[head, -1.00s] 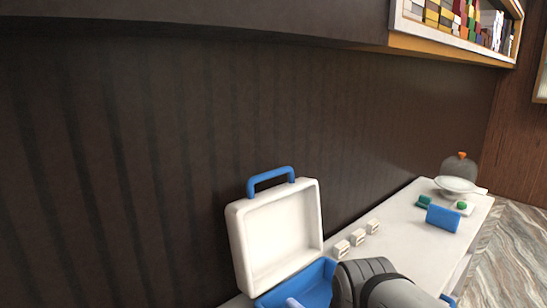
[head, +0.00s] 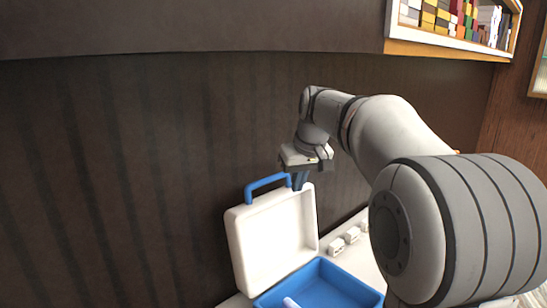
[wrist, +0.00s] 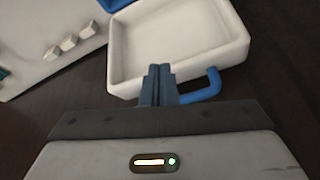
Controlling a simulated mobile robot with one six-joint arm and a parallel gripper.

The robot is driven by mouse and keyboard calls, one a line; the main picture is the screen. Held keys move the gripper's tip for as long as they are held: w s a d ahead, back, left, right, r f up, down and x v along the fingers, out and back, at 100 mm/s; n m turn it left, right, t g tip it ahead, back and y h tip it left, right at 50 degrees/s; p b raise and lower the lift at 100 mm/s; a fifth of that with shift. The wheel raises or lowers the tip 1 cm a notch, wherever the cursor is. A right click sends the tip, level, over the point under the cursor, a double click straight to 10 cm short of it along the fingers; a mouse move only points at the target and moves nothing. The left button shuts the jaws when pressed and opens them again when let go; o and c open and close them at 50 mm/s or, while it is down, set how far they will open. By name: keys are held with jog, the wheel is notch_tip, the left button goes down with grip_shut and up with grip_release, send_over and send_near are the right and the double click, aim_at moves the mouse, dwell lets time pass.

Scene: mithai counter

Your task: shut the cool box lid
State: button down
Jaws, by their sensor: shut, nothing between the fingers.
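The cool box stands on the counter with its white lid (head: 272,238) open and upright, its hollow side facing the blue base (head: 335,280). A blue handle (head: 268,182) sits on the lid's top edge. My gripper (head: 300,186) is shut and empty, pointing down at the lid's top edge, just right of the handle. In the wrist view, my fingers (wrist: 160,68) overlap the lid's rim (wrist: 215,62) beside the handle (wrist: 203,90). I cannot tell whether they touch it. The base is only partly in view.
A dark panelled wall (head: 130,190) rises close behind the lid. Several small white blocks (head: 345,240) stand on the counter (head: 362,220) right of the box. A pale lilac item (head: 290,303) lies in the base. My arm hides the counter's right part.

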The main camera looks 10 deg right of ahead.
jog(key=w+d+r+n+p, duration=0.1)
jog(key=w+r, duration=0.2)
jog(key=w, duration=0.4)
jog(key=w+r+n+p, duration=0.1)
jog(key=w+r+p, duration=0.15)
jog(key=w, duration=0.45)
jog(key=shift+t+y, duration=0.3)
jog(key=shift+y, duration=0.1)
jog(key=x, duration=0.9)
jog(key=shift+w+f+p, duration=0.25)
jog(key=shift+p, duration=0.1)
